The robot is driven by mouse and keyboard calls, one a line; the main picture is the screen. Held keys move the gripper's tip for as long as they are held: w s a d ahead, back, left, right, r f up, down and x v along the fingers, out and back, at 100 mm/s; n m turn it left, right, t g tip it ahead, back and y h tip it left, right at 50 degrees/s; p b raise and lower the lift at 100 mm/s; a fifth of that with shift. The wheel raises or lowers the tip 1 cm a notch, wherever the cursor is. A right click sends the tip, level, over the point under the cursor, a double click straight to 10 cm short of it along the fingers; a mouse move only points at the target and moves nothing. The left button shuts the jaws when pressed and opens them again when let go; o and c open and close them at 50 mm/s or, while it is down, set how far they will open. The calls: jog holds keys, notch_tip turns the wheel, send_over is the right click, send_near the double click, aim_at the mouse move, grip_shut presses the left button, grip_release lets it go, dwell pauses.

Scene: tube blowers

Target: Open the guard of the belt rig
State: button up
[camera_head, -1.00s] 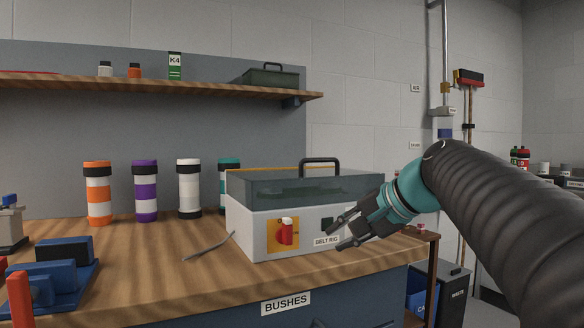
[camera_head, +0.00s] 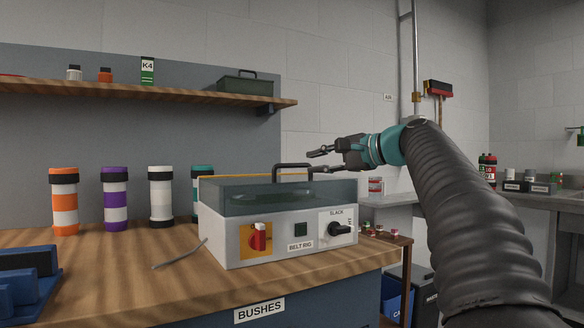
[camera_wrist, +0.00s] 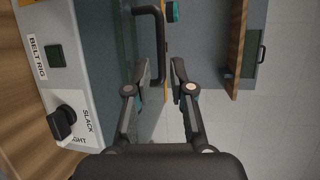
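The belt rig (camera_head: 275,238) is a white box on the wooden bench, with a red switch on yellow, a dark green button and a black SLACK knob on its front. Its clear guard (camera_head: 240,197) lies closed on top, with a black bar handle (camera_head: 293,166) standing up from it. My gripper (camera_head: 318,161) is at the handle's height by its right end, fingers apart.
Coloured tubes, including an orange one (camera_head: 64,202) and a purple one (camera_head: 115,199), stand behind left. A thin rod (camera_head: 181,255) lies on the bench left of the rig. A shelf (camera_head: 150,90) with a green box (camera_head: 248,84) hangs above.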

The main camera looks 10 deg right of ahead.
aim_at(294, 166)
jog(key=x, duration=0.7)
jog(key=shift+w+a, duration=0.25)
jog(key=shift+w, duration=0.05)
grip_shut()
